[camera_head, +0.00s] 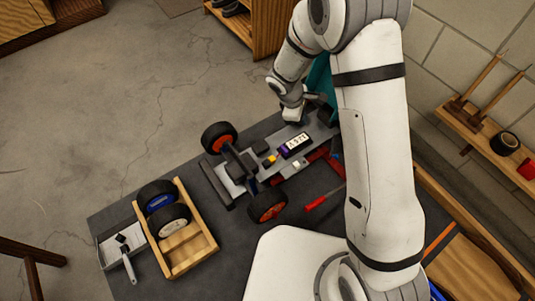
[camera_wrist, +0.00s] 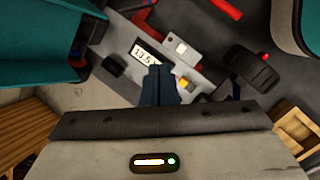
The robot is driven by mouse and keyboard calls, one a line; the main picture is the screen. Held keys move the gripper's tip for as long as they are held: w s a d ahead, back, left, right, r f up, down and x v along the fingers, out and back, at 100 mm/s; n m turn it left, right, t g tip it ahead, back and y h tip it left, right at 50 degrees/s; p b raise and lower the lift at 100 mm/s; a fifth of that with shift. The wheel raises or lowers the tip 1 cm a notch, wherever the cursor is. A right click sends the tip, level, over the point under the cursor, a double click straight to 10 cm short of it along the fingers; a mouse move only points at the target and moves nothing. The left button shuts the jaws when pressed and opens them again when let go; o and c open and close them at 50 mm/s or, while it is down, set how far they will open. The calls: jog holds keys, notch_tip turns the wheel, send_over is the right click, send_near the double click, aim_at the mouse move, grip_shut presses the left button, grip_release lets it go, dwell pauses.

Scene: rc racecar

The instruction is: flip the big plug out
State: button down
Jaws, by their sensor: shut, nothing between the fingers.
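The RC car chassis (camera_head: 237,171) lies on the dark worktop, with a labelled battery-like block (camera_head: 294,145) that also shows in the wrist view (camera_wrist: 147,52). A small yellow plug-like part (camera_head: 270,160) sits beside that block, and it also shows in the wrist view (camera_wrist: 187,85). A white square part (camera_head: 299,164) is nearby. I cannot tell for certain which part is the big plug. My gripper (camera_head: 291,116) is shut and empty above the car's far end. In the wrist view its dark fingers (camera_wrist: 158,76) hide part of the chassis next to the yellow part.
A wooden tray (camera_head: 208,250) holds two loose wheels (camera_head: 168,220). A grey pan (camera_head: 121,247) lies left of it. A red-handled tool (camera_head: 316,203) lies right of the car. A teal object (camera_head: 320,78) stands close behind my gripper. Bare worktop (camera_head: 228,229) shows in front.

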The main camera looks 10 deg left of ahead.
jog(key=s+a+f+n+p, duration=0.1)
jog(key=a+f+n+p, duration=0.1)
jog(key=a+f+n, duration=0.6)
jog(key=n+t, duration=0.1)
jog(key=n, duration=0.1)
send_near(268, 163)
jog(key=r, duration=0.1)
jog(key=s+r, duration=0.1)
jog(key=r, duration=0.1)
jog(key=shift+a+r+y+p, duration=0.15)
jog(key=shift+r+y+p, duration=0.15)
jog(key=shift+y+p, duration=0.1)
jog(key=shift+f, duration=0.1)
jog(key=b+x, duration=0.4)
jog(key=x, duration=0.6)
